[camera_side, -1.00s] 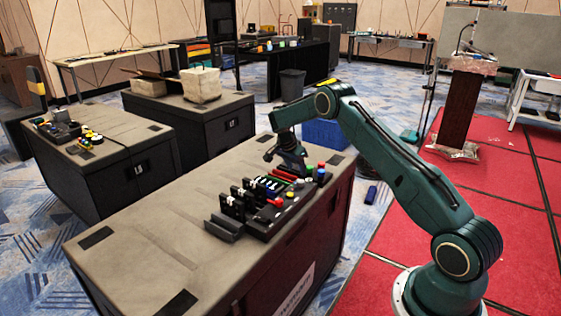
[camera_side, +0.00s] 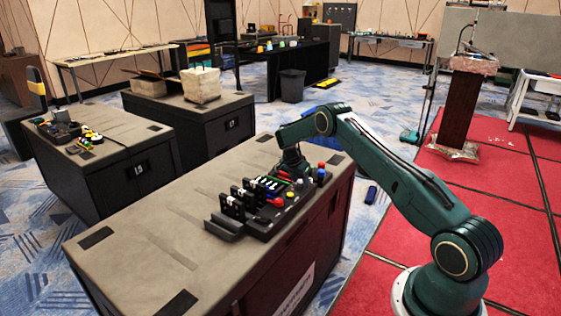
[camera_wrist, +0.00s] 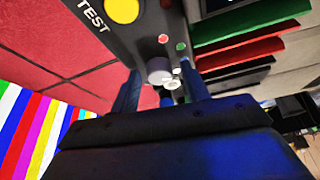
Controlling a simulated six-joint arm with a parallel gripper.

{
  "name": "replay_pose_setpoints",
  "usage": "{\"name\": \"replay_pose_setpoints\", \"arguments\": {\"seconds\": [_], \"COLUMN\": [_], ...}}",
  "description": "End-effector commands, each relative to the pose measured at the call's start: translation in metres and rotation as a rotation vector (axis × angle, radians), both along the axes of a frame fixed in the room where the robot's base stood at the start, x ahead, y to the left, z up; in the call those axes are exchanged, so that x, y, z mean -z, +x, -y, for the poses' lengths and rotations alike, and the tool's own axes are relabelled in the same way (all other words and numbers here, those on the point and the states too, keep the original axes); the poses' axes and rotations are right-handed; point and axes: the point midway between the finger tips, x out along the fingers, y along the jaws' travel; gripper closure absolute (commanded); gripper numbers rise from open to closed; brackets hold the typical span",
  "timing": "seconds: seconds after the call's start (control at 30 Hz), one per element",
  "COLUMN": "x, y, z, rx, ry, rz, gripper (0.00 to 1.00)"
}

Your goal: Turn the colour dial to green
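The colour dial shows in the wrist view as a small grey knob (camera_wrist: 159,70), with a red dot (camera_wrist: 163,38) and a green dot (camera_wrist: 181,46) above it. Whitish round parts show just right of the knob; I cannot tell which way its pointer faces. My gripper (camera_wrist: 163,92) is open, with one blue finger left of the knob and one right of it. I cannot tell if either touches it. In the side view my gripper (camera_side: 292,168) is low at the far part of the black control panel (camera_side: 262,228), and the dial is hidden there.
A yellow button (camera_wrist: 122,10) by the word TEST sits near the dial. Red and green slabs (camera_wrist: 250,45) stand close on the right in the wrist view. Upright black pieces (camera_side: 232,208) and a red-topped post (camera_side: 321,167) flank the work. The bench top (camera_side: 150,240) at left is clear.

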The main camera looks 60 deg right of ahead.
Motion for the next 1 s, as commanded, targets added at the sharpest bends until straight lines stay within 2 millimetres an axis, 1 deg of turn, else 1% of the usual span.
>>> {"name": "replay_pose_setpoints", "arguments": {"seconds": [0.03,0.1,0.17,0.2,0.57,0.77,1.0], "x": [-0.0001,-0.0002,-0.0002,-0.0002,-0.0007,-0.0006,-0.0009], "y": [-0.0001,-0.0001,-0.0001,-0.0001,-0.0007,-0.0016,-0.0027], "z": [-0.0001,-0.0001,-0.0001,-0.0001,-0.0001,-0.0002,0.0004], "rx": [0.000,0.000,0.000,0.000,-0.041,-0.136,-0.312], "ry": [0.000,0.000,0.000,0.000,-0.001,0.000,0.000], "rz": [0.000,0.000,0.000,0.000,-0.001,-0.002,-0.001], "gripper": [0.65,0.79,0.91,0.94,0.94,0.94,0.94]}}
